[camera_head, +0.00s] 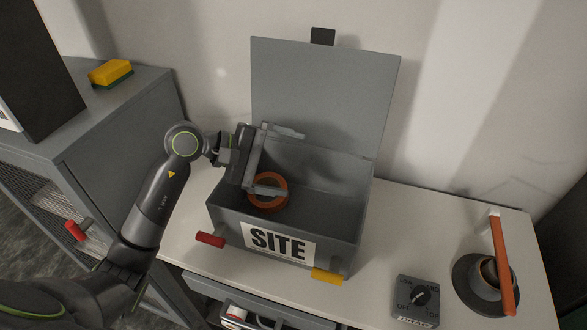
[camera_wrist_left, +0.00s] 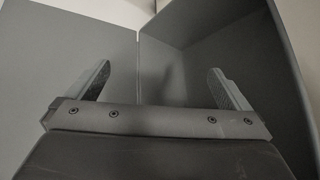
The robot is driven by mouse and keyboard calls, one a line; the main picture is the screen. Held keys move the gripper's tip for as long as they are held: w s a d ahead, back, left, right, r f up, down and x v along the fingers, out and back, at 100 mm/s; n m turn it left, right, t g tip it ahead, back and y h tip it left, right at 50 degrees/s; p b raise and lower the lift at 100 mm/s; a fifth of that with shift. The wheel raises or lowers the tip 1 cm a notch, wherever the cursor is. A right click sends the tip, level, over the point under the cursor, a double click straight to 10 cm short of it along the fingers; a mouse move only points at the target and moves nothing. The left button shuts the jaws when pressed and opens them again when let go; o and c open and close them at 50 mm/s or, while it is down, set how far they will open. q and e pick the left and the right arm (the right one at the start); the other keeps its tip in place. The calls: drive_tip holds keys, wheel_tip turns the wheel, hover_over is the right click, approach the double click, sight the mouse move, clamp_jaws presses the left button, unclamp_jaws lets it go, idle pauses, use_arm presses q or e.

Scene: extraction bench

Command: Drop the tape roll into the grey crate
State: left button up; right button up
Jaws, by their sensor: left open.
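The grey crate (camera_head: 226,222) stands on the bench with its lid (camera_head: 325,90) raised at the back and a SITE label on its front. The orange-brown tape roll (camera_head: 274,206) shows inside the crate's outline, at the left end. My left gripper (camera_head: 293,162) is open over the left part of the crate. Its lower finger crosses the roll in the head view, hiding part of it. In the left wrist view both fingers (camera_wrist_left: 160,85) stand wide apart with nothing between them, with grey crate walls beyond; the roll does not show there. My right gripper is not in view.
A red handle (camera_head: 210,240) and a yellow latch (camera_head: 327,276) stick out at the crate's front. A dial box (camera_head: 416,298) and a dark round dish with a cup and an orange bar (camera_head: 503,265) are at right. A yellow-green sponge (camera_head: 111,73) lies on the left cabinet.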

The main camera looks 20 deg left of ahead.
use_arm(q)
drive_tip(key=b+v, duration=0.4)
drive_tip(key=v, duration=1.2)
drive_tip(key=shift+a, duration=0.2)
idle(0.4)
drive_tip(key=shift+s, duration=0.1)
